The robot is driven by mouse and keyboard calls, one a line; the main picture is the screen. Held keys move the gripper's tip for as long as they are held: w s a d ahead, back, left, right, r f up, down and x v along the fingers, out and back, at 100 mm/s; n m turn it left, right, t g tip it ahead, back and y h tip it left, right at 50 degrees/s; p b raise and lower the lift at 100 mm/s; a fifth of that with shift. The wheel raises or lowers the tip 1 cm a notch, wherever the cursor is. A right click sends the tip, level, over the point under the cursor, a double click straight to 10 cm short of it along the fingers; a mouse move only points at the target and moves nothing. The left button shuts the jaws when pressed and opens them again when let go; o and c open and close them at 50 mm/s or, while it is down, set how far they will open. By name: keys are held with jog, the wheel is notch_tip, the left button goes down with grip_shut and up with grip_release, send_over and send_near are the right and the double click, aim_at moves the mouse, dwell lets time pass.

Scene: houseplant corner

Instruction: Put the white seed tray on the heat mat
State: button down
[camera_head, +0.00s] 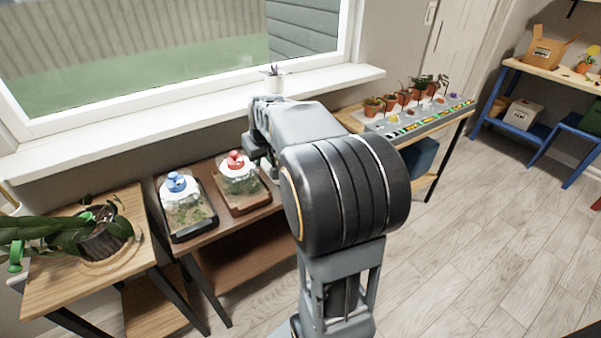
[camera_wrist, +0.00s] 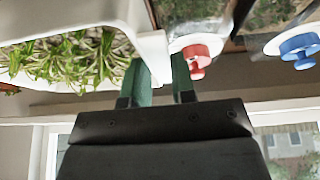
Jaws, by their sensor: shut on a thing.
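The white seed tray (camera_wrist: 140,22) fills the upper left of the wrist view, with green seedlings (camera_wrist: 70,60) growing in it. My gripper (camera_wrist: 163,80) has one green finger on each side of the tray's end wall and is shut on that wall. In the head view my own arm hides the gripper and the tray. I cannot make out the heat mat in either view; it may be behind my arm.
Glass terrariums with a blue knob (camera_head: 176,182) and a red knob (camera_head: 236,160) stand on a wooden shelf unit; the red knob (camera_wrist: 195,58) is close beside my gripper. A small potted plant (camera_head: 274,79) stands on the windowsill (camera_head: 190,113). Potted plants (camera_head: 405,97) line a bench at right.

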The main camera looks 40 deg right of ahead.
jog(key=shift+s+d, duration=0.15)
jog(key=shift+d, duration=0.2)
jog(key=s+d, duration=0.1)
jog(key=d, duration=0.1)
jog(key=s+d, duration=0.1)
jog(key=s, duration=0.1)
jog(key=shift+s+d+r, duration=0.1)
jog(key=shift+d+r, duration=0.1)
jog(key=shift+d, duration=0.15)
jog(key=shift+s+d+h, duration=0.15)
jog(key=shift+d+h, duration=0.15)
jog(key=shift+d, duration=0.05)
jog(key=w+d+f, duration=0.1)
jog(key=w, duration=0.1)
jog(key=w+d+f, duration=0.1)
jog(key=w+f, duration=0.1)
jog(key=w, duration=0.1)
jog(key=w+d+f, duration=0.1)
jog(key=w+d, duration=0.1)
jog(key=shift+w+f, duration=0.15)
jog(key=shift+w, duration=0.2)
jog(key=w+f, duration=0.1)
jog(key=f, duration=0.1)
jog(key=w+d+f, duration=0.1)
jog(key=w+f, duration=0.1)
jog(key=w+d+f, duration=0.1)
jog(key=shift+w+d+f+b, duration=0.1)
jog(key=shift+w+f+b, duration=0.1)
jog(key=shift+f+b, duration=0.15)
jog(key=shift+f, duration=1.55)
